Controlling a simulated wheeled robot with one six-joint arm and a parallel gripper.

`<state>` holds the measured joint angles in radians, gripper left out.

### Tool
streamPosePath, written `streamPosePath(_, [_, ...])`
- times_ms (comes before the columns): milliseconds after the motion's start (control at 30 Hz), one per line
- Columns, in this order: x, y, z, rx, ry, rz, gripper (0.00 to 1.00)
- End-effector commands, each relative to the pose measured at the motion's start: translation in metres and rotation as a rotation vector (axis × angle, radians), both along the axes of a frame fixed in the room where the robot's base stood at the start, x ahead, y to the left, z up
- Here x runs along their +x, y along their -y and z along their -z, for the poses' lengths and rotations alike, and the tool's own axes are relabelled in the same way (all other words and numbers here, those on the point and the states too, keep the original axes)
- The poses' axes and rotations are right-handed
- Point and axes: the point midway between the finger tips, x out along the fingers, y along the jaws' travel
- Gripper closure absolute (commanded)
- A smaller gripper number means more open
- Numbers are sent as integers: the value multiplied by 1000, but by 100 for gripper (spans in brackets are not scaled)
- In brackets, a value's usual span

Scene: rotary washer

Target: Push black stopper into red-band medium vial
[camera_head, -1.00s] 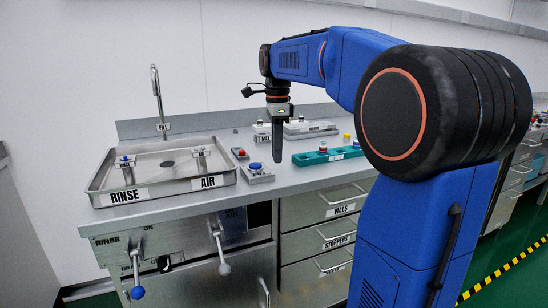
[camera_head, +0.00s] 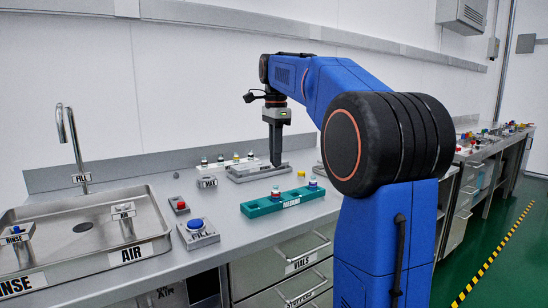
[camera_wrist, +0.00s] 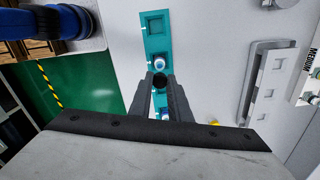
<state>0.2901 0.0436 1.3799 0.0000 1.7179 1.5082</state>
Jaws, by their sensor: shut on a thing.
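My gripper (camera_head: 276,164) points down behind the teal rack in the head view, over or near a grey tray. In the wrist view its fingers (camera_wrist: 160,82) are shut on a small black stopper (camera_wrist: 160,80). The stopper is too small to make out in the head view. The teal rack (camera_head: 258,208), labelled MEDIUM, holds a vial with a reddish band (camera_head: 275,192) and a vial with a blue-purple band (camera_head: 313,183). In the wrist view the rack (camera_wrist: 153,25) lies beyond and below the fingers, with one vial (camera_wrist: 159,62) just past the stopper and another partly hidden between the fingers.
The grey tray (camera_head: 240,178) and a back row of small coloured vials stand behind the rack. The counter front is clear.

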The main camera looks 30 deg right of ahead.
Motion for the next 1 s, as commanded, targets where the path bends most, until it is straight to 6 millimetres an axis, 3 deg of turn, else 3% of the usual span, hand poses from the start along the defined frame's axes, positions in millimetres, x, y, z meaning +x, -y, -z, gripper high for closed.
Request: streamPosePath(1000, [0,0,58,0,0,1,100])
